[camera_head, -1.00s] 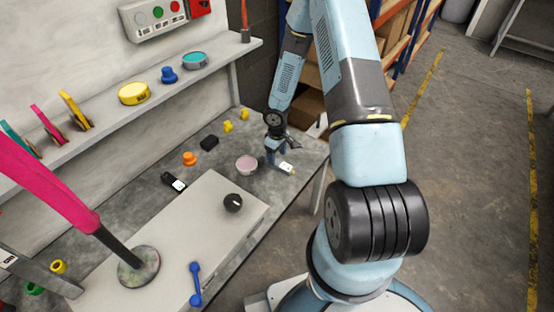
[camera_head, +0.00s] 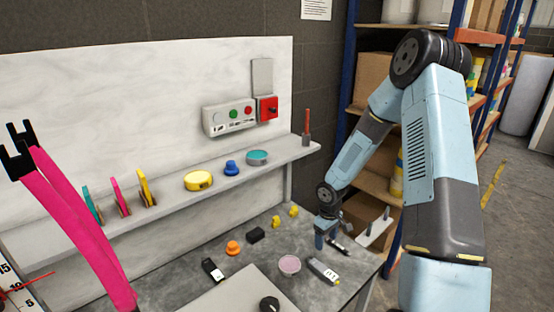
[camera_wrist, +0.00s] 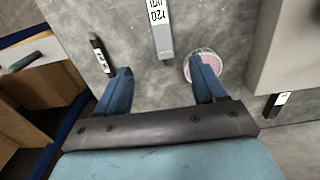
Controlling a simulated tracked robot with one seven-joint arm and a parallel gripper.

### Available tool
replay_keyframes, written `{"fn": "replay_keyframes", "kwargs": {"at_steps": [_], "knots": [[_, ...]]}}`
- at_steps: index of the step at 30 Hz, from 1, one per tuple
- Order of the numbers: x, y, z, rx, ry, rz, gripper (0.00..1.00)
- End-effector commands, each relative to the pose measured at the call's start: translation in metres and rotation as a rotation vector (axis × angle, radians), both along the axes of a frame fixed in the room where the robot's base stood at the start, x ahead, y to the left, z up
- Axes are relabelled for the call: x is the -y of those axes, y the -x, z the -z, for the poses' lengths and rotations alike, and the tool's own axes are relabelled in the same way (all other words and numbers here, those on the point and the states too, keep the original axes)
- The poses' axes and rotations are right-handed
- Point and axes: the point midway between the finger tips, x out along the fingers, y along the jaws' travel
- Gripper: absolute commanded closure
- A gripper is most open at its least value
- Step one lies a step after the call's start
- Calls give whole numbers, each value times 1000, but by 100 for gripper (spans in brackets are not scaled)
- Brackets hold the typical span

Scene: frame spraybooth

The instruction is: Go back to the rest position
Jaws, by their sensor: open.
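My gripper (camera_head: 325,240) is open and empty, pointing down over the far right part of the grey workbench (camera_head: 300,245). In the wrist view its two blue fingers (camera_wrist: 161,66) are spread apart. A grey labelled device (camera_head: 323,271) lies on the bench close by; it also shows in the wrist view (camera_wrist: 161,30), ahead of the gap between the fingertips. A round pink dish (camera_head: 289,265) sits beside it, partly behind the right finger in the wrist view (camera_wrist: 202,53). A slim black item (camera_head: 339,246) lies on the other side, near the left finger.
A black device with a white label (camera_head: 212,270), an orange knob (camera_head: 232,247), a black block (camera_head: 256,235) and yellow pieces (camera_head: 293,211) stand on the bench. A wall shelf (camera_head: 270,165) holds several items. A storage rack (camera_head: 345,110) rises behind my arm.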

Motion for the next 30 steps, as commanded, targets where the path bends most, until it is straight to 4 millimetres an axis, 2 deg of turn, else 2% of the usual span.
{"fn": "replay_keyframes", "kwargs": {"at_steps": [6,14,23,30], "knots": [[12,1,-53,41,68,42,30],[25,13,-128,99,143,121,30],[30,40,-210,171,191,223,30],[30,71,-269,233,196,307,30]]}}
